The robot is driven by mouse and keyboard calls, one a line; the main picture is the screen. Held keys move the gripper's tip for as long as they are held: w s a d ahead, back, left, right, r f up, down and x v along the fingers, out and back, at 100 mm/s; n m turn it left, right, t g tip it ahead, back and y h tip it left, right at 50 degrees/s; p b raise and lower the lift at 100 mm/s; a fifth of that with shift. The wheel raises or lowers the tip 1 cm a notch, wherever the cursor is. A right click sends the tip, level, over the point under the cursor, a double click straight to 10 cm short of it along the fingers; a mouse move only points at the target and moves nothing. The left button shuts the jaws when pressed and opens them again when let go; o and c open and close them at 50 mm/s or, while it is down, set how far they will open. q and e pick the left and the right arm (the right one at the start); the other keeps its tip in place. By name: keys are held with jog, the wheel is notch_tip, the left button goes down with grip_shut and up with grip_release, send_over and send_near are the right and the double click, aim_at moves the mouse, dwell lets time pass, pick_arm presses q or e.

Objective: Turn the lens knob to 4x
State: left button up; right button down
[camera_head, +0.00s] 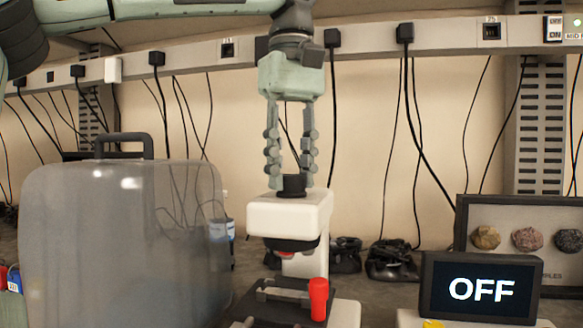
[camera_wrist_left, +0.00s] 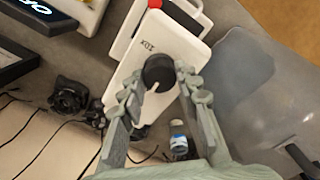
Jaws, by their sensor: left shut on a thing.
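The microscope is white, with a head block (camera_head: 290,215) and a black lens knob (camera_head: 293,185) on its top. The knob also shows in the left wrist view (camera_wrist_left: 159,72), with a white pointer line towards the lower left of that picture. A "10x" label (camera_wrist_left: 148,45) is printed on the white top beside it; no 4x mark is readable. My left gripper (camera_head: 292,178) reaches straight down from above, its fingers on either side of the knob, shut on it. In the left wrist view the fingertips (camera_wrist_left: 157,82) flank the knob. My right gripper is not in view.
A translucent grey case (camera_head: 120,240) with a black handle stands left of the microscope. A red cap-like piece (camera_head: 319,299) rises beside the dark stage. A screen reading "OFF" (camera_head: 482,289) and a rock sample board (camera_head: 510,215) stand right. Cables hang behind.

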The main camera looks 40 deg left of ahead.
pick_arm(q)
jog(key=o, duration=1.2)
jog(key=shift+c, duration=0.2)
notch_tip(320, 180, up, 8)
jog(key=shift+f, duration=0.25)
